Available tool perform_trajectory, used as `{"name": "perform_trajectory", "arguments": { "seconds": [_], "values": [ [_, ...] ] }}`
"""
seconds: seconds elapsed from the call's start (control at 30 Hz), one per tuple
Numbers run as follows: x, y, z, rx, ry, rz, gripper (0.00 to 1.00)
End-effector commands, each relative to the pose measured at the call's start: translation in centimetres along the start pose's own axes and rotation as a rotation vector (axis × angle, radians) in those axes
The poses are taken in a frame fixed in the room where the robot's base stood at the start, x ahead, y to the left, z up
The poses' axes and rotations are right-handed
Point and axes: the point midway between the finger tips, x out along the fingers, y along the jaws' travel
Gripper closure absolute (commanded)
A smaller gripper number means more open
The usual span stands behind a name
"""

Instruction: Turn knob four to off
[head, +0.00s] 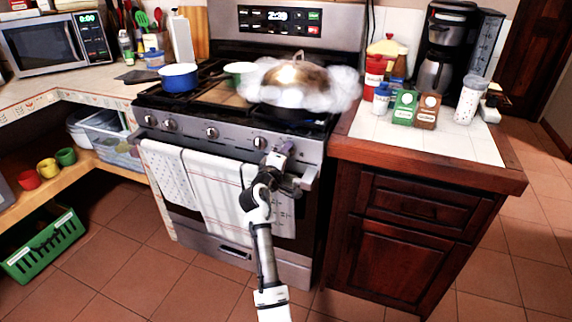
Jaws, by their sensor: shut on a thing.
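The stove (235,150) has a row of silver knobs along its front panel. Knobs show at the left, in the middle (211,132) and right of the middle (260,142). My gripper (284,153) is at the right end of this row, against the panel. It is shut on a knob there, which the fingers mostly hide. I cannot read any number or the knob's angle. A steaming pan with a domed lid (297,82) stands on the right burners above the gripper.
A blue pot (179,77) and a green-rimmed pot (240,72) stand on other burners. Towels (222,188) hang on the oven handle, left of my arm. The right cabinet (415,215) stands close to the gripper.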

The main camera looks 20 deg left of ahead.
Motion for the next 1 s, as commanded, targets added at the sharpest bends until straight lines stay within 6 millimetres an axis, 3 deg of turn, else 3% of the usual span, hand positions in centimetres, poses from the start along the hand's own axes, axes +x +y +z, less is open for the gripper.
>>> {"name": "perform_trajectory", "arguments": {
  "seconds": [0.03,0.5,1.0],
  "values": [
    [-0.02,-0.65,0.1,0.046,0.0,0.001,0.81],
    [-0.02,-0.55,0.04,0.438,0.0,0.0,0.81],
    [0.01,-0.31,0.0,0.605,-0.001,-0.002,0.82]
  ]
}}
